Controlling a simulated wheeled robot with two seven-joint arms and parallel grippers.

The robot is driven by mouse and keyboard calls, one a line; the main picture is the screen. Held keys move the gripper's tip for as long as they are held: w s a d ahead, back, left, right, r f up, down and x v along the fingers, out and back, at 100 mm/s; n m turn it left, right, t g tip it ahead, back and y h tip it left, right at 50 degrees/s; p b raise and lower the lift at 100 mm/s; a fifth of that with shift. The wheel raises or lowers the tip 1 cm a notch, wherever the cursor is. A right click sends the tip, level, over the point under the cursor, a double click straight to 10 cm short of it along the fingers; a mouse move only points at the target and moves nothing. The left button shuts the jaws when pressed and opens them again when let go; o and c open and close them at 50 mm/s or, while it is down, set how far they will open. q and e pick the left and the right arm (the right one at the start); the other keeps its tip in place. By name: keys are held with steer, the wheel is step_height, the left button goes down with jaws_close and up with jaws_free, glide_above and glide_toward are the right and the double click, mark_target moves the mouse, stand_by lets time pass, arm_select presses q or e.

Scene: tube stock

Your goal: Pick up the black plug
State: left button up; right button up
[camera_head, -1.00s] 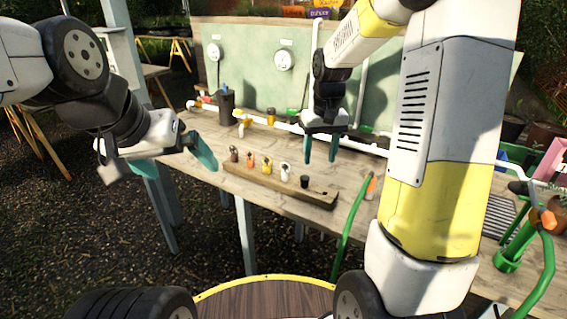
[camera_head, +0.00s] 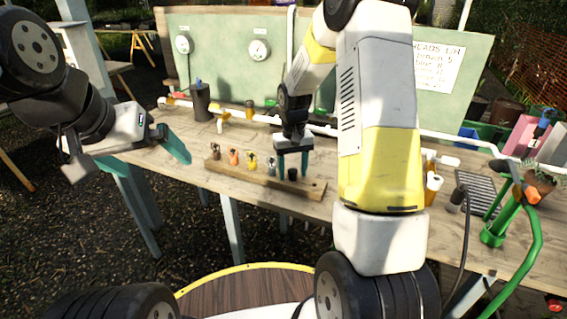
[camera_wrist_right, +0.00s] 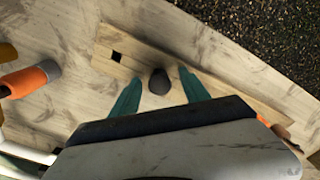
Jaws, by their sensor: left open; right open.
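The black plug (camera_head: 292,175) stands upright near the right end of a wooden rack board on the workbench. In the right wrist view the plug (camera_wrist_right: 159,82) shows between the teal fingertips. My right gripper (camera_head: 293,172) is open, pointing down over the plug, with a finger to each side; the right wrist view also shows this gripper (camera_wrist_right: 160,88) open, and gaps are visible beside the plug. My left gripper (camera_head: 178,152) is open and empty, left of the bench's near edge.
The rack board (camera_head: 316,189) also holds a brown plug (camera_head: 215,151), an orange plug (camera_head: 233,156), a yellow plug (camera_head: 251,160) and a grey plug (camera_head: 271,167). White pipe (camera_head: 262,117) runs behind. A green stand (camera_head: 493,236) is at right.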

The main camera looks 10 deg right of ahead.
mark_target(293, 170)
steer(key=shift+f, duration=0.1)
jaws_close()
stand_by(0.3)
steer(key=shift+r, duration=0.65)
step_height(293, 170, up, 2)
steer(key=shift+r, duration=0.1)
steer(key=s+d, duration=0.2)
steer(key=s, duration=0.6)
steer(key=s+d+r, duration=0.1)
steer(key=s, duration=0.6)
steer(key=shift+s+d+r, duration=0.25)
steer(key=shift+s+d, duration=0.1)
steer(key=shift+r, duration=2.55)
